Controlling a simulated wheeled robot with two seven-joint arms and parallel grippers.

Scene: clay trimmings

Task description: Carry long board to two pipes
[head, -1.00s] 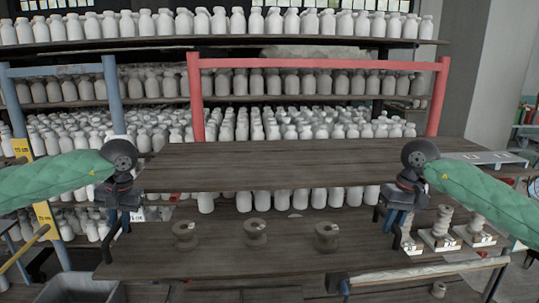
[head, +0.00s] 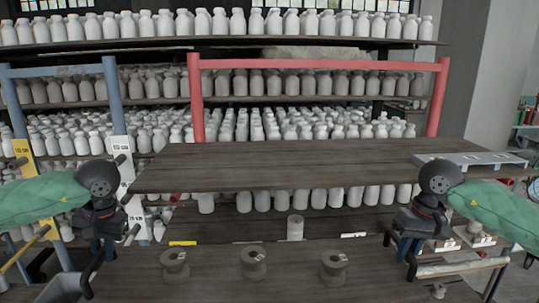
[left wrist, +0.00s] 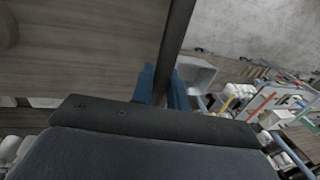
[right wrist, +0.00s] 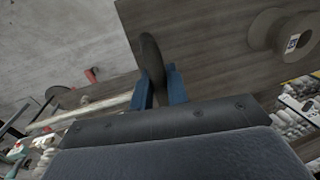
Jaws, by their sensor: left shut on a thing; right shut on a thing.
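The long board (head: 215,285) is dark wood with a black handle at each end and three grey spools (head: 253,262) standing on it. It looks level in the head view. My left gripper (head: 103,252) is shut on the left handle (head: 91,275); the left wrist view shows the dark handle (left wrist: 178,35) between its blue fingers. My right gripper (head: 404,248) is shut on the right handle (head: 411,266), also seen in the right wrist view (right wrist: 151,60). I cannot tell which pipes are the task's two; a yellow pipe (head: 26,247) and a whitish pipe (head: 462,267) show at the sides.
A wide wooden shelf board (head: 300,165) lies beyond my board, with a grey cylinder (head: 296,228) below it. Racks of white bottles fill the back. A blue post (head: 117,100) stands left, a red frame (head: 320,64) behind. A grey bin (head: 62,288) is at lower left.

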